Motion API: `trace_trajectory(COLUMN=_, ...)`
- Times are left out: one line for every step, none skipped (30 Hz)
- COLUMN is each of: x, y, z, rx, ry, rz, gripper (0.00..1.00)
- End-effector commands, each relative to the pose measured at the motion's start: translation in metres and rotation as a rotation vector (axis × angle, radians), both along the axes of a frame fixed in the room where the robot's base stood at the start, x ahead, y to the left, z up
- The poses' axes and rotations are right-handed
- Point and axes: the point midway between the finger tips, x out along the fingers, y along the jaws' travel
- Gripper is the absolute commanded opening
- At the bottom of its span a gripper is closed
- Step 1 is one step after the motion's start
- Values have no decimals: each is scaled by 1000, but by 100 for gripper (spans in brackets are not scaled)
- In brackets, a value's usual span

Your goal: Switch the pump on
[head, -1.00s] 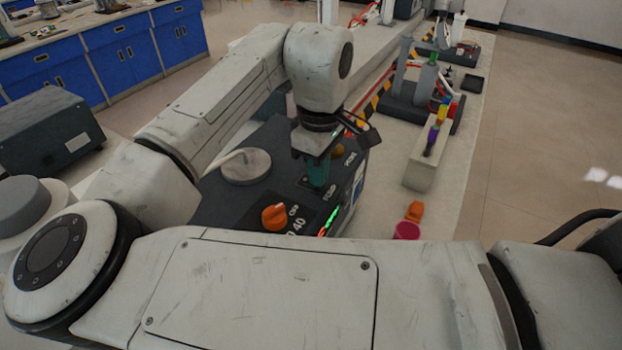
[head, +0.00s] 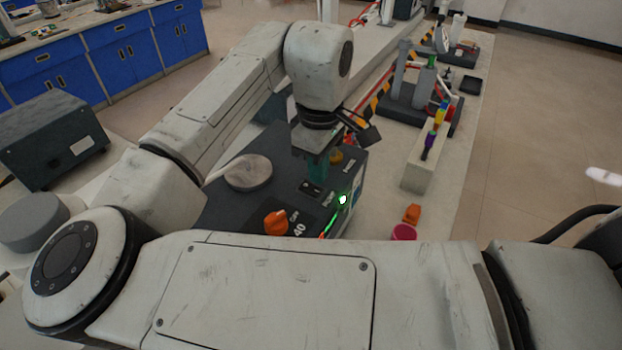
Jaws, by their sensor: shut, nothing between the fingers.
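The dark control box (head: 238,205) stands on the bench under my arm. Its black rocker switch (head: 311,188) shows on the top panel, with a label beside it that looks like "PUMP". A green lamp (head: 342,199) glows at the box's right edge, near a green lit strip. My gripper (head: 317,172) points down just behind the switch, with its teal fingers shut and empty. It looks clear of the switch, but the exact gap is hard to tell. An orange knob (head: 276,222) sits in front of the switch, and a yellowish knob (head: 336,157) is partly behind the gripper.
A round grey plate (head: 248,173) lies on the box's left side. Stands fill the bench behind. My own arm hides the front.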

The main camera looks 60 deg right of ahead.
Motion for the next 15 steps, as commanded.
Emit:
trace_trajectory(x=0, y=0, z=6, rx=0, ry=1, rz=-1, gripper=0)
trace_trajectory(x=0, y=0, z=8, rx=0, ry=1, rz=-1, gripper=0)
trace_trajectory(x=0, y=0, z=11, rx=0, ry=1, rz=-1, gripper=0)
trace_trajectory(x=0, y=0, z=12, rx=-1, ry=1, rz=-1, gripper=0)
trace_trajectory(x=0, y=0, z=14, rx=-1, ry=1, rz=-1, gripper=0)
trace_trajectory(x=0, y=0, z=17, rx=-1, ry=1, rz=-1, gripper=0)
trace_trajectory(x=0, y=0, z=18, rx=-1, ry=1, rz=-1, gripper=0)
trace_trajectory(x=0, y=0, z=20, rx=-1, ry=1, rz=-1, gripper=0)
trace_trajectory(x=0, y=0, z=23, rx=-2, ry=1, rz=-1, gripper=0)
trace_trajectory(x=0, y=0, z=24, rx=-2, ry=0, rz=-1, gripper=0)
trace_trajectory(x=0, y=0, z=26, rx=-2, ry=0, rz=-1, gripper=0)
trace_trajectory(x=0, y=0, z=29, rx=-2, ry=0, rz=-1, gripper=0)
trace_trajectory(x=0, y=0, z=30, rx=-2, ry=0, rz=-1, gripper=0)
trace_trajectory(x=0, y=0, z=32, rx=-1, ry=0, rz=-1, gripper=0)
trace_trajectory(x=0, y=0, z=35, rx=-1, ry=0, rz=-1, gripper=0)
